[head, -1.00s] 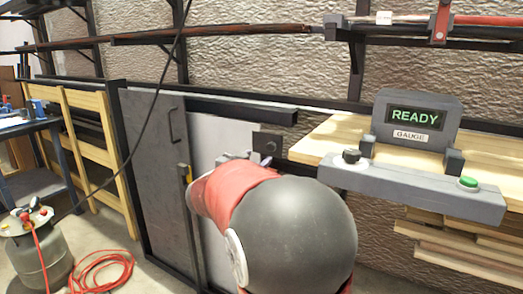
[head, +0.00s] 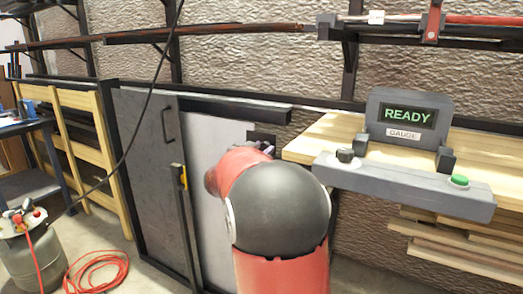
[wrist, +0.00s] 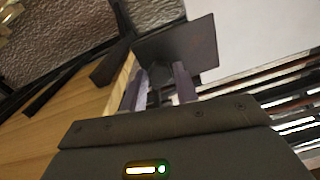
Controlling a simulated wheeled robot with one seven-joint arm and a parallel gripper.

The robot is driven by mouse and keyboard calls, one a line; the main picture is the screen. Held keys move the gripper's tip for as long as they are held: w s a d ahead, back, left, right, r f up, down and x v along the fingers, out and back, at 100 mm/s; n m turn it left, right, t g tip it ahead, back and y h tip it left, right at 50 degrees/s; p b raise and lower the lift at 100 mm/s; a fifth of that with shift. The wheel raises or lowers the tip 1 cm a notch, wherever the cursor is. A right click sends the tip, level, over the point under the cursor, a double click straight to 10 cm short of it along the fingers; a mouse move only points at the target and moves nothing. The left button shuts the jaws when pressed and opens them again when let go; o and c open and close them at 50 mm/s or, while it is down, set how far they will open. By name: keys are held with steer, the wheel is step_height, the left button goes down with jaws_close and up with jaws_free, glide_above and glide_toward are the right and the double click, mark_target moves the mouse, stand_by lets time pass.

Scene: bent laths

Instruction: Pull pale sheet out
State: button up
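The pale sheet (head: 217,170) stands upright in a rack, partly behind a dark grey panel (head: 150,150) at its left. A dark square plate (head: 262,133) sits at the sheet's upper right edge. In the wrist view the plate (wrist: 195,47) lies just beyond my fingertips, with the pale sheet (wrist: 265,28) to its right. My gripper (wrist: 158,82) is open, its two fingers apart. A small dark knob (wrist: 158,75) in front of the plate shows between them; I cannot tell whether they touch it. My arm hides part of the sheet in the head view.
A wooden bench (head: 325,135) with a gauge box (head: 408,118) reading READY stands right of the sheet. A dark rail (head: 235,108) runs above the sheet. A hanging cable (head: 147,100) crosses the left side. A gas cylinder (head: 35,260) and orange hose (head: 100,270) are on the floor.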

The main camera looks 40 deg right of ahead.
jaws_close()
steer(key=s, duration=0.1)
steer(key=s+d, duration=0.1)
steer(key=s, duration=0.1)
steer(key=s+d+b, duration=0.1)
steer(key=s, duration=0.1)
steer(key=shift+o, duration=2.2)
jaws_free()
steer(key=shift+w, duration=0.15)
steer(key=shift+a, duration=0.1)
steer(key=v, duration=0.7)
steer(key=shift+a, duration=0.3)
